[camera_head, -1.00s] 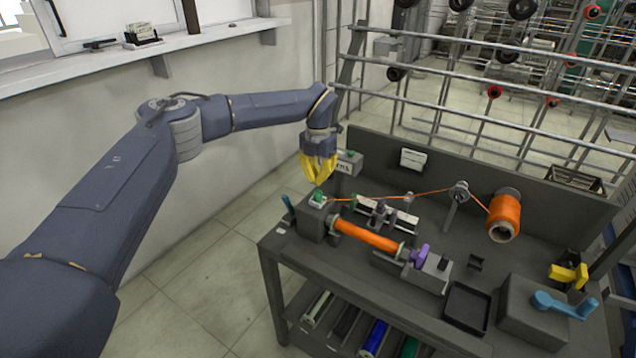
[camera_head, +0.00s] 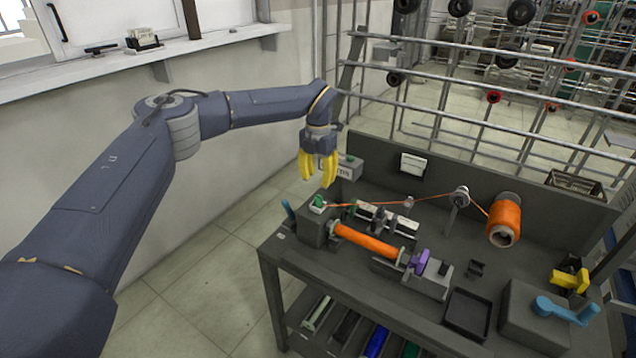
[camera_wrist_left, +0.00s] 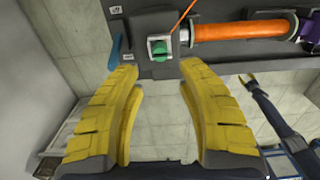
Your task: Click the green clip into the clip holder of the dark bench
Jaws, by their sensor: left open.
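The green clip (camera_head: 319,200) sits in the pale square clip holder (camera_head: 317,208) on a grey block at the left end of the dark bench (camera_head: 290,262). In the left wrist view the clip (camera_wrist_left: 160,50) lies inside the holder's frame; whether it is fully pressed in I cannot tell. My left gripper (camera_head: 318,181) hangs just above the clip, its yellow fingers spread, empty and apart from it. In the left wrist view the gripper (camera_wrist_left: 160,88) is wide open. My right gripper (camera_wrist_left: 248,82) shows small at the right of that view; its jaws are unclear.
An orange thread runs from the orange spool (camera_head: 503,220) over a guide wheel (camera_head: 460,196) toward the clip. An orange bobbin (camera_head: 368,242) lies beside the clip block. A blue lever (camera_head: 289,210) stands left of the holder. A black tray (camera_head: 468,310) is empty.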

